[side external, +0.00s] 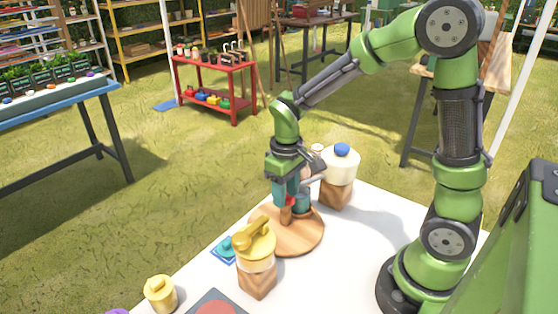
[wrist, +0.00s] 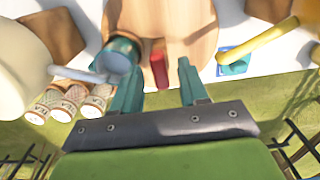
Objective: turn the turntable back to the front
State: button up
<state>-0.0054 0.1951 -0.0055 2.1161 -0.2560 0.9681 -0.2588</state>
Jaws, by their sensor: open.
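The turntable (side external: 312,238) is a round wooden disc on the white table, and its pale top also shows in the wrist view (wrist: 188,20). A small red piece (wrist: 158,68) stands on it near its rim, with wood beside it. A teal cup-like pot (wrist: 122,50) is to the left of the red piece in the wrist view. My gripper (side external: 289,203) points down over the turntable. In the wrist view my gripper (wrist: 160,75) is open, with the red piece appearing between its teal fingertips. Whether the fingers touch it, I cannot tell.
A cream pot with a blue knob (side external: 341,164) stands on a wooden block behind the turntable. A yellow pot (side external: 257,250) on another block stands in front, near a blue tile (side external: 220,254). A small yellow pot (side external: 160,294) is at front left. White table right of the turntable is clear.

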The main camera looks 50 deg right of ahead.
grip_shut()
dwell(0.3)
jog(key=shift+n, duration=4.5)
jog(key=shift+r+n, duration=0.1)
jog(key=shift+n, duration=4.4)
